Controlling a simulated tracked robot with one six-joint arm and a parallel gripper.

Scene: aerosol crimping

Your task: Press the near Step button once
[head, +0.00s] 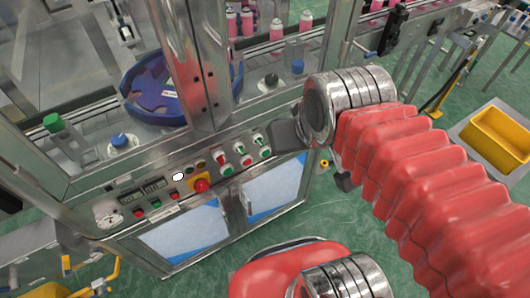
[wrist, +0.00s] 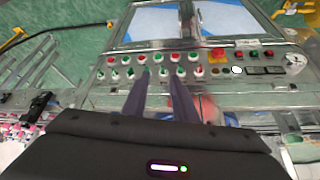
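The control panel (head: 160,187) runs along the front of the machine and carries several red, green and white buttons and knobs. Its labels are too small to read, so I cannot tell which one is the near Step button. A white button (head: 178,176) stands out beside a red emergency stop (head: 200,186) on a yellow plate; the white button also shows in the wrist view (wrist: 236,70). My gripper (wrist: 160,88) points at the panel, in front of the row of red and green controls (wrist: 155,68). Its two dark fingers are apart with nothing visible between them. Contact with the panel cannot be told.
Below the panel are cabinet doors (head: 185,232) with blue and white fronts. Above it are a blue round turntable (head: 160,100) and a metal post (head: 200,60). A yellow bin (head: 500,138) stands at the right.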

